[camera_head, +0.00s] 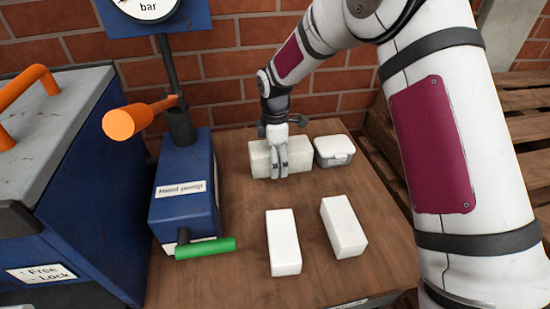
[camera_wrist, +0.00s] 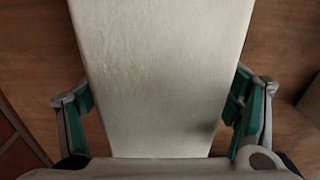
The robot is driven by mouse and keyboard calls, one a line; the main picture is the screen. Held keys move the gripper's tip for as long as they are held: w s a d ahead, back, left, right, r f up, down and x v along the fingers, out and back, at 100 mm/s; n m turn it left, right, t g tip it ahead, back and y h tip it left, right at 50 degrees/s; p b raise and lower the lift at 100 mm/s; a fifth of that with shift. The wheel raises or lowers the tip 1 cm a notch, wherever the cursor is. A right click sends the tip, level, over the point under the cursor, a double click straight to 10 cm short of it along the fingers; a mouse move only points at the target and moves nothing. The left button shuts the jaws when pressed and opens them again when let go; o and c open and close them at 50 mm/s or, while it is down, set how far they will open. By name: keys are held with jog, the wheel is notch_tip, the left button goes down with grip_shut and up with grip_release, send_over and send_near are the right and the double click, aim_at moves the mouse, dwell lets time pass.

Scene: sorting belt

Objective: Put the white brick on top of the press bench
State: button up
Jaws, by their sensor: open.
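A pale off-white block (camera_head: 262,158) lies at the back of the wooden tabletop. My gripper (camera_head: 279,168) is over it, pointing down, with its fingers in front of part of the block. In the wrist view the pale block (camera_wrist: 165,75) fills the middle, between the open fingers of my gripper (camera_wrist: 165,105), with a narrow gap at each side. Two smooth white bricks lie nearer the front, one on the left (camera_head: 284,242) and one on the right (camera_head: 343,227). I cannot tell which surface is called the press bench.
A white lidded box (camera_head: 334,151) stands close to the right of the block. A blue hand pump (camera_head: 182,205) with orange and green handles stands left. A blue cabinet (camera_head: 95,190) with a grey top is farther left. A brick wall (camera_head: 235,60) is behind.

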notch_tip(320, 180, up, 12)
jog(key=shift+p, duration=0.5)
jog(key=shift+d+r, duration=0.1)
jog(key=shift+r, duration=0.2)
jog(key=s+d+r+m+t, duration=0.1)
jog(key=s+d+r+m, duration=0.45)
jog(key=s+r, duration=0.2)
jog(key=s+d+r+m, duration=0.4)
jog(key=s+d+r, duration=0.25)
jog(key=s, duration=0.25)
jog(key=s+d+m, duration=0.2)
jog(key=s+m, duration=0.1)
jog(key=s, duration=0.4)
jog(key=s+d+f+m, duration=0.1)
jog(key=s+m, duration=0.3)
jog(key=s, duration=0.4)
jog(key=s+d+f+m+t, duration=0.1)
jog(key=s+d+m, duration=0.2)
jog(key=s, duration=0.5)
jog(key=shift+d+f+m, duration=0.2)
jog(key=shift+d+m, duration=0.15)
jog(key=shift+d, duration=0.05)
